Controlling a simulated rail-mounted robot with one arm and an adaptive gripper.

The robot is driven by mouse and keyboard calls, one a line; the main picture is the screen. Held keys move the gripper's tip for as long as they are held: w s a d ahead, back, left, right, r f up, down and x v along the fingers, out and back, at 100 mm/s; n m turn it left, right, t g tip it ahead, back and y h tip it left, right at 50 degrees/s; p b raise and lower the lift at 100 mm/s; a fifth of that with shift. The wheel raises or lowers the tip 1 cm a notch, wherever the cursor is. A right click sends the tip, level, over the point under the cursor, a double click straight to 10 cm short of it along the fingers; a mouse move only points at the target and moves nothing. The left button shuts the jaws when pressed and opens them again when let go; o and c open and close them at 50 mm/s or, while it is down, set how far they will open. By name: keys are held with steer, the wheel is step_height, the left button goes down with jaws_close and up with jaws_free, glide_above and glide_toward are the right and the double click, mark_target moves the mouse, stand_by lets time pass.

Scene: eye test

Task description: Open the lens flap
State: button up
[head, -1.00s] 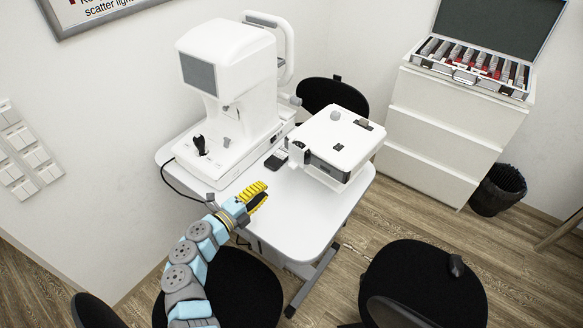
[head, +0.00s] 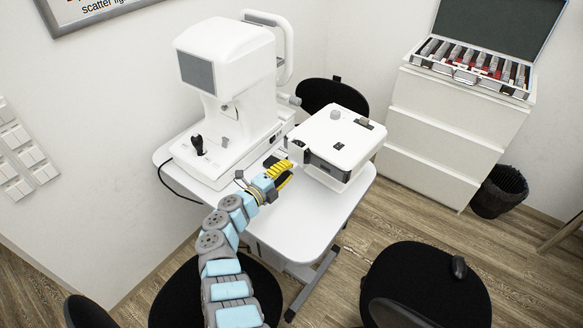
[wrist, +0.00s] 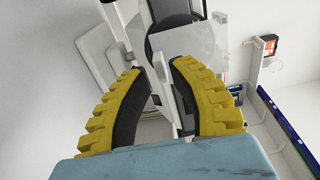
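A white box-shaped device (head: 338,128) sits on the right side of the white table, with a dark front side (head: 322,164). My gripper (head: 290,170), with yellow-backed black fingers, is at its left front corner. In the wrist view my gripper (wrist: 157,68) is open, with a clear gap between the fingertips. A pale panel (wrist: 192,45) with a dark round part beside it shows just beyond the fingertips; I cannot tell for sure that it is the lens flap. No grip on it shows.
A tall white eye-test instrument (head: 228,85) stands on the left of the table (head: 290,225). The front of the tabletop is clear. Black chairs (head: 425,280) stand in front, and a white drawer unit (head: 450,120) is at the back right.

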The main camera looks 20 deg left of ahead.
steer(key=shift+b+x, duration=0.35)
steer(key=shift+x, duration=0.8)
steer(key=shift+c, duration=0.4)
jaws_close()
